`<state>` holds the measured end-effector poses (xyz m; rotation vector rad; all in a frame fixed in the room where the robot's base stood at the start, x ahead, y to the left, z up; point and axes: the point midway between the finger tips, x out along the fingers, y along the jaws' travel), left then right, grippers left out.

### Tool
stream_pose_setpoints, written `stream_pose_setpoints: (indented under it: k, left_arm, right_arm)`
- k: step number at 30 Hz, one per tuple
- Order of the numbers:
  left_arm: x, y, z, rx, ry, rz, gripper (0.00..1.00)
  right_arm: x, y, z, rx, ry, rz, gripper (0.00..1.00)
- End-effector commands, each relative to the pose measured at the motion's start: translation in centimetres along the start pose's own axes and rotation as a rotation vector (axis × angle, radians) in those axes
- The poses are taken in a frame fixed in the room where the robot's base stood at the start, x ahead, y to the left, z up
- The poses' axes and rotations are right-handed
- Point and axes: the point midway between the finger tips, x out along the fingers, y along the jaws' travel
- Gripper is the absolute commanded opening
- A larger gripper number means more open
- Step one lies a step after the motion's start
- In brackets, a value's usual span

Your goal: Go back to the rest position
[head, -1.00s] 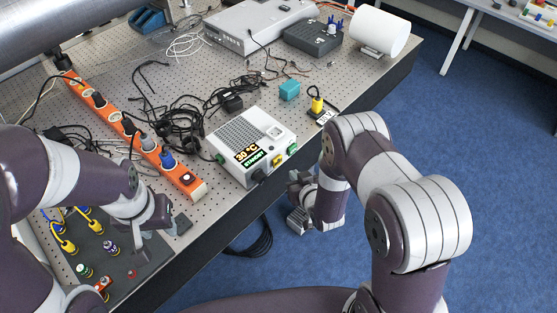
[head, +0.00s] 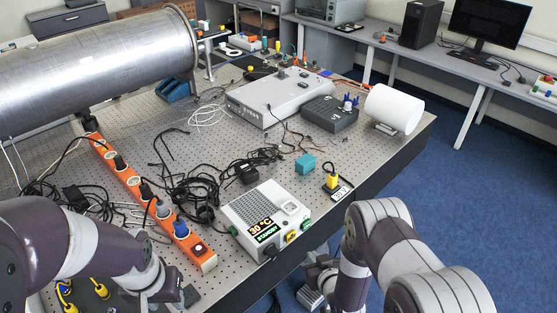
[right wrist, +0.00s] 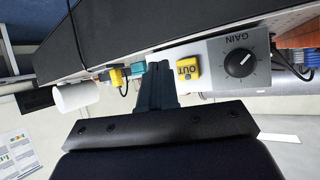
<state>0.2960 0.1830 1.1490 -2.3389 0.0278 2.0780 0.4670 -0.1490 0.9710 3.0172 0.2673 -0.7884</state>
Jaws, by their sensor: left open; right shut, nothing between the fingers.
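My left gripper (head: 160,296) is at the bottom left of the head view, above the near table area by the end of the orange power strip. It is open, its fingertips partly cut off by the lower edge. My right gripper (head: 312,292) is in front of the table's near edge, below and right of the white box (head: 262,222), over the blue floor. It is shut and empty. In the right wrist view its closed fingers (right wrist: 157,84) point toward the table edge, with the white box's face (right wrist: 222,66) behind them.
The perforated table (head: 150,115) holds the orange power strip (head: 130,180), tangled black cables, a teal block (head: 306,165), a grey instrument (head: 270,97) and a white cylinder (head: 393,109). A large metal pipe (head: 100,62) spans the back left. Blue floor (head: 450,200) is clear at right.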

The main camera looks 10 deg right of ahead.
Motion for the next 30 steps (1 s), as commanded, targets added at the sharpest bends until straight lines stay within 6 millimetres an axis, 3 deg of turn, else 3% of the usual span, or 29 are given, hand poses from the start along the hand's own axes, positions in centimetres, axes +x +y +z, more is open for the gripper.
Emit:
stream_pose_setpoints:
  k: [2, 5, 7, 10, 12, 15, 18, 20, 24, 30]
  left_arm:
    - [0.0, 0.0, 0.0, 0.000, 0.000, 0.000, 0.43]
    - [0.0, 0.0, 0.0, 0.000, 0.000, 0.000, 0.43]
    - [0.0, 0.0, 0.0, 0.000, 0.000, 0.000, 0.43]
    - [0.4, 0.0, 0.1, 0.000, 0.000, 0.000, 0.43]
    - [1.2, 0.0, 0.1, 0.000, 0.000, 0.000, 0.43]
    - [2.4, 0.0, 0.3, 0.000, 0.000, 0.000, 0.43]
    - [3.3, 0.0, 0.4, 0.000, 0.000, 0.000, 0.43]
    - [3.7, 0.0, 0.5, 0.000, 0.000, 0.000, 0.43]
    - [4.2, 0.0, 0.5, 0.000, 0.000, 0.000, 0.43]
    - [4.1, 0.0, 0.5, 0.000, 0.000, 0.000, 0.43]
  right_arm:
    - [0.0, 0.0, 0.1, 0.000, -0.005, 0.000, 0.00]
    - [-0.2, 0.1, 2.3, 0.000, -0.109, 0.005, 0.00]
    - [-1.7, 0.2, 5.9, 0.007, -0.288, 0.016, 0.00]
    - [-5.3, 0.7, 8.1, 0.022, -0.614, 0.048, 0.00]
    - [-9.2, 0.9, 7.2, 0.041, -0.819, 0.071, 0.00]
    - [-16.0, 0.6, 4.2, 0.078, -1.034, 0.093, 0.00]
    - [-21.0, 0.0, 1.4, 0.107, -1.101, 0.100, 0.00]
    - [-22.3, -0.2, -0.1, 0.115, -1.073, 0.103, 0.00]
    - [-22.0, 0.0, -3.2, 0.111, -0.947, 0.110, 0.00]
    - [-22.0, 0.0, -3.5, 0.110, -0.940, 0.110, 0.00]
